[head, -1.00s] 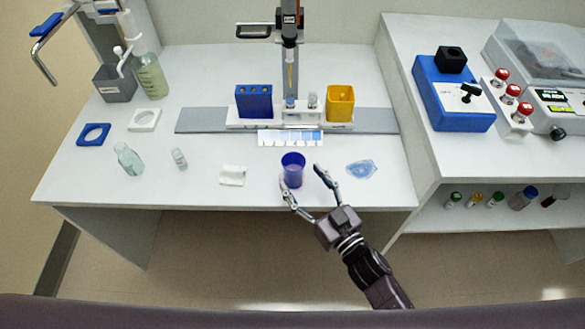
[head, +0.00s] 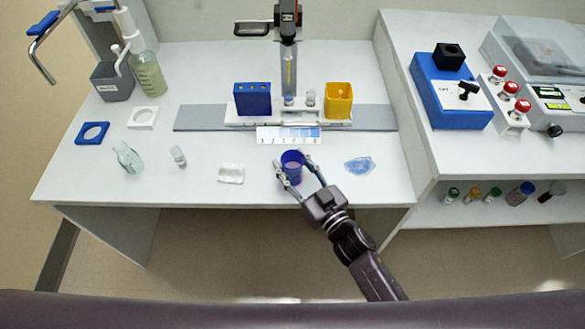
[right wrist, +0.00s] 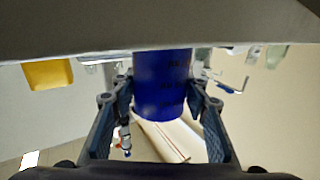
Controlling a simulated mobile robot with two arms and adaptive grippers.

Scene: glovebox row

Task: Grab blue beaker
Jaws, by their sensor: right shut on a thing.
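The blue beaker (head: 292,165) stands upright near the front edge of the white table (head: 100,185). In the head view my right gripper (head: 298,175) reaches it from the front right, with one finger on each side of it. In the right wrist view the beaker (right wrist: 162,88) fills the space between the two fingers of my right gripper (right wrist: 162,100), which is shut on it. My left gripper is in neither view.
A white crumpled piece (head: 231,173) lies left of the beaker and a flat blue piece (head: 359,165) right of it. A small vial (head: 178,156) lies further left.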

